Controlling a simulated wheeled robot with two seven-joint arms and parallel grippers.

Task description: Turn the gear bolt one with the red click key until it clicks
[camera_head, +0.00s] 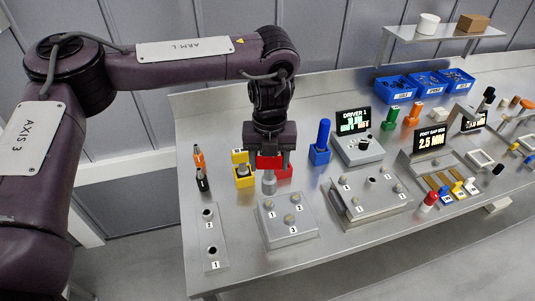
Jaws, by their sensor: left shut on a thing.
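My left gripper (269,168) points down over the table and is shut on the red click key (268,161). A grey cylindrical end (269,184) of the key hangs below the fingers. A red holder (285,172) stands right beside and partly behind it. In front is a grey block (288,231) with several numbered bolts. A second grey block (372,204) with numbered bolts is to the right. I cannot tell which of these bolts is gear bolt one. My right gripper is not in view.
A yellow holder (243,178) and a blue tool in its holder (321,143) flank the gripper. A screen reading DRIVER 1 (352,121) stands behind the second block. A numbered plate (211,238) lies at left. Blue bins (396,89) are at the back.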

